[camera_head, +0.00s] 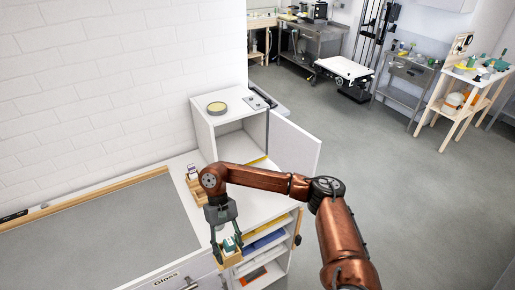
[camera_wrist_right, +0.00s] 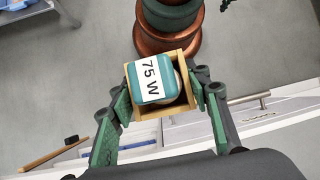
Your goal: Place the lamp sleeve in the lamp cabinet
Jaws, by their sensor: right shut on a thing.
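The lamp sleeve is a small open tan box (camera_head: 231,258) with a teal and white lamp in it. In the right wrist view the sleeve (camera_wrist_right: 178,109) shows close up, and the lamp's label (camera_wrist_right: 149,80) reads "75 W". My right gripper (camera_head: 228,253) is shut on the sleeve's sides, fingers pointing down, holding it in front of the counter's edge. The white lamp cabinet (camera_head: 202,133) stands on the counter farther back, with its door (camera_head: 292,147) swung open to the right. My arm hides part of its lower front. My left gripper is out of view.
A wooden rack (camera_head: 194,187) with small items stands on the counter left of my right arm. A round tin (camera_head: 217,108) sits on the cabinet. Shelves with coloured folders (camera_head: 264,240) lie below the counter. A grey mat (camera_head: 100,235) covers the left counter.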

